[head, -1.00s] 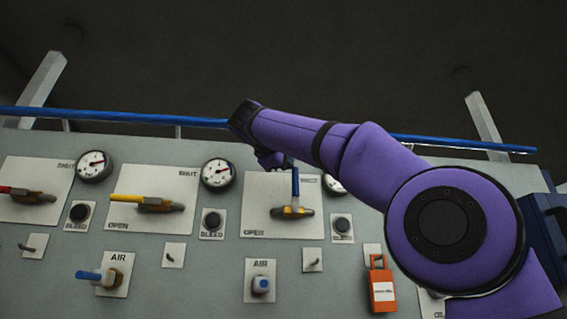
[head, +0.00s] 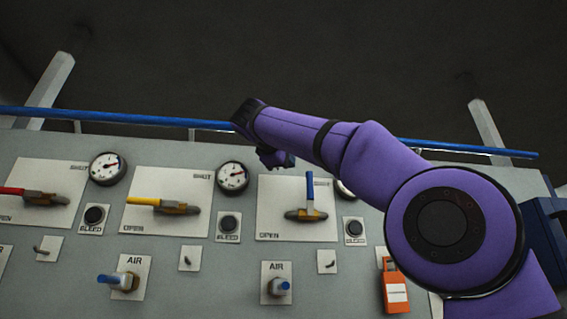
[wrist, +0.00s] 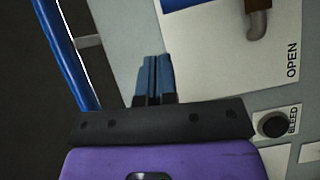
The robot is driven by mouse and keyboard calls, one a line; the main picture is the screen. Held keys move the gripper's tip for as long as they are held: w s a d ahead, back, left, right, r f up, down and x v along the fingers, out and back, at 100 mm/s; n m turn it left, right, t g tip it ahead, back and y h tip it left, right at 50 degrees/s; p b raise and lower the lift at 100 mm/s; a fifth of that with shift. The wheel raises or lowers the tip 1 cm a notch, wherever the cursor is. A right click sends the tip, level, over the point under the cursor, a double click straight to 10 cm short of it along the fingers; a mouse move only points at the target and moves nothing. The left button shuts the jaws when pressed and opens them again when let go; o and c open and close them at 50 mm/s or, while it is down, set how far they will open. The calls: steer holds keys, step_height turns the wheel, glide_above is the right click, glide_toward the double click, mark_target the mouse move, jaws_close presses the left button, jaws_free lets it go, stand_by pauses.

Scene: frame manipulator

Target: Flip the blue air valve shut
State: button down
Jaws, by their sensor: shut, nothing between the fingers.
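The large valve with a blue handle (head: 310,190) is on the right white plate (head: 270,220) in the head view. Its handle points straight up, at right angles to its brown body (head: 306,215). OPEN is printed at the plate's lower left. My gripper (head: 287,159) is above and left of the handle, apart from it in the picture. In the wrist view its blue fingers (wrist: 155,62) are shut with nothing between them. A blue patch, likely the handle (wrist: 180,5), shows at the top edge. Two smaller AIR valves with blue levers (head: 108,280) (head: 285,286) sit lower.
Yellow (head: 142,201) and red (head: 20,191) handled valves lie to the left, both handles pointing left. Gauges (head: 232,177) and BLEED buttons (head: 228,223) sit between plates. A blue rail (head: 90,114) runs along the panel's top. An orange padlock (head: 395,291) hangs lower right.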

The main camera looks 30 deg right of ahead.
steer(key=v, duration=1)
steer(key=shift+r, duration=0.3)
steer(key=d+f+n+y, duration=0.25)
steer(key=f+y, duration=0.25)
steer(key=f, duration=1)
steer(key=s+d+f+m+g+y, duration=0.1)
steer(key=s+f+m+y, duration=0.2)
steer(key=f, duration=1.1)
steer(key=s+d+f+m+g+y, duration=0.2)
steer(key=s+f+m+y, duration=0.1)
steer(key=s+f, duration=0.7)
steer(key=s+d+f+m+g+y, duration=0.1)
steer(key=s+f, duration=0.6)
steer(key=f, duration=1.1)
steer(key=shift+d+f+m+g+y, duration=0.25)
steer(key=shift+f+m+g+y, duration=0.15)
steer(key=shift+m+g+y, duration=0.45)
